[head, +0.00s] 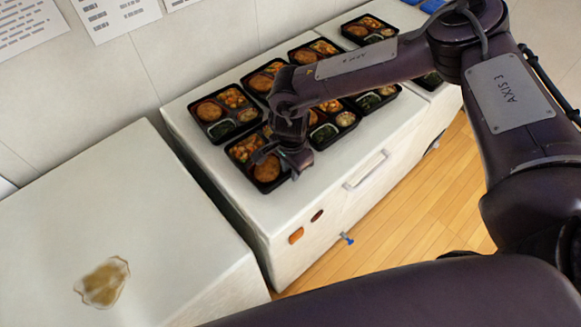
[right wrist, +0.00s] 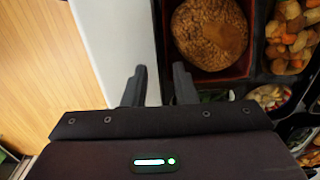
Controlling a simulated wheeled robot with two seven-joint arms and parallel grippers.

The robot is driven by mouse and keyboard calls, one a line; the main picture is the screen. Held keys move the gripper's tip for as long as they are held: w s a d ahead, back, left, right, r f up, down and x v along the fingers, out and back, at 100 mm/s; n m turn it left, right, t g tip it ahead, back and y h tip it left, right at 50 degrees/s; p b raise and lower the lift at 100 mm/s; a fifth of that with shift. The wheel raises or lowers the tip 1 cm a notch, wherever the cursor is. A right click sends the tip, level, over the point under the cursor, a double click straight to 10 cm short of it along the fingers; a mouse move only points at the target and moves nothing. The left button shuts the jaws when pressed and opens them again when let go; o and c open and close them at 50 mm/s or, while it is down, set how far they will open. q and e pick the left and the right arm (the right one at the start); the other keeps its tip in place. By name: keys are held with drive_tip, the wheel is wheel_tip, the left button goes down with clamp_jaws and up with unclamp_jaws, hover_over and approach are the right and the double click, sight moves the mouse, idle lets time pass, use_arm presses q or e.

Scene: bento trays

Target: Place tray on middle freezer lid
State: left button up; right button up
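A black bento tray (head: 243,172) with food in its compartments lies on the white freezer lid (head: 345,150), the middle one in the head view, near its front left part. My right gripper (head: 281,172) is down at this tray's near edge. In the right wrist view, its two fingers (right wrist: 159,88) are apart, one over the white lid and one over the tray side. The tray's dark rim runs between them, with no clear contact. The brown round food compartment shows just ahead. My right arm hides part of the trays behind. My left gripper is not in view.
Several more bento trays (head: 200,126) stand close around and behind this one. Another tray (head: 343,33) sits farther back. A nearer white freezer lid (head: 150,215) at left is bare except for a brownish stain (head: 104,283). A gap separates the two freezers.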

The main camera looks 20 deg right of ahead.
drive_tip(key=shift+r, duration=0.3)
drive_tip(key=shift+w+r, duration=0.1)
drive_tip(key=shift+r, duration=0.25)
wheel_tip(320, 180, up, 11)
drive_tip(key=b, duration=0.2)
drive_tip(key=shift+b, duration=0.4)
